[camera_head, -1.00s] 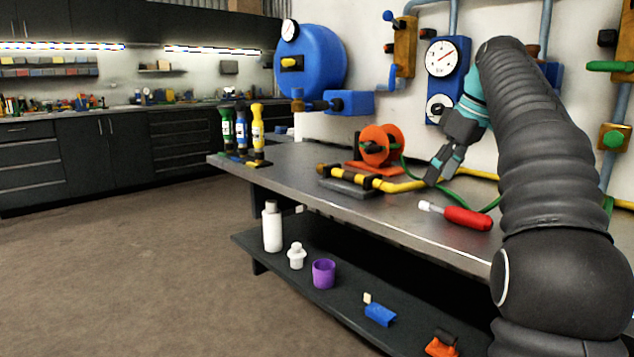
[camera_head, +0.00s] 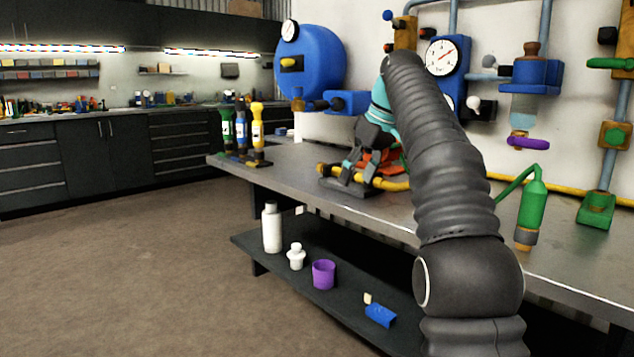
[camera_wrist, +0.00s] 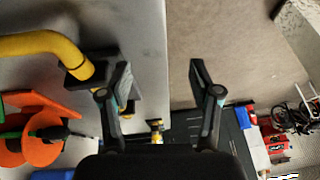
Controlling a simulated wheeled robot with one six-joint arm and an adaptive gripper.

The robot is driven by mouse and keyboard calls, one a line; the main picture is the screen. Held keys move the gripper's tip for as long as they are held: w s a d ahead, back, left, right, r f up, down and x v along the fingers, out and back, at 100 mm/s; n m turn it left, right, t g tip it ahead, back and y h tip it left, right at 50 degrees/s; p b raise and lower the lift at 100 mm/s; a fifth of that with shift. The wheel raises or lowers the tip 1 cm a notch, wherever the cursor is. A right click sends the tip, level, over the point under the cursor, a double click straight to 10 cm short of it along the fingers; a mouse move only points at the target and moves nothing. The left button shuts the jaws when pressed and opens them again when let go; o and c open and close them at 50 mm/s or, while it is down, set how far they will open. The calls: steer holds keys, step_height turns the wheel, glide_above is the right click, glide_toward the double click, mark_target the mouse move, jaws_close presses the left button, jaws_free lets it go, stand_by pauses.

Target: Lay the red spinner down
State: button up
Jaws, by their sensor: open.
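The red spinner is not visible in either current view; my arm covers the stretch of bench where a red-handled tool with a white tip lay earlier. My gripper (camera_head: 346,176) is open above the far left part of the bench (camera_head: 290,168), close to the yellow pipe (camera_head: 395,184). In the wrist view its two fingers (camera_wrist: 160,68) are spread with nothing between them. The left finger overlaps the dark holder at the pipe's end; I cannot tell whether they touch.
Green, blue and yellow tools (camera_head: 257,125) stand upright at the bench's left corner. An orange reel (camera_wrist: 40,140) is beside the pipe. A green bottle-like part (camera_head: 532,205) stands on the right. A white bottle (camera_head: 272,228) and purple cup (camera_head: 323,273) are on the lower shelf.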

steer(key=w+a+f, duration=0.1)
steer(key=a, duration=0.8)
steer(key=shift+w+f+b, duration=0.25)
steer(key=shift+w+b, duration=0.05)
steer(key=shift+w, duration=0.05)
steer(key=shift+s+d, duration=0.1)
steer(key=s+d+f+m+t+h, duration=0.1)
steer(key=s+d+f+m, duration=0.15)
steer(key=s, duration=0.65)
steer(key=s+d+f+m+t+h, duration=0.15)
steer(key=s+d, duration=0.25)
steer(key=s, duration=0.5)
steer(key=s+d+f+m, duration=0.1)
steer(key=s+d+f, duration=0.1)
steer(key=s+f, duration=0.8)
steer(key=s+d+f+m, duration=0.2)
steer(key=s+f, duration=0.8)
steer(key=shift+d+f+h, duration=0.25)
steer(key=shift+f+h, duration=0.1)
steer(key=shift+h, duration=0.1)
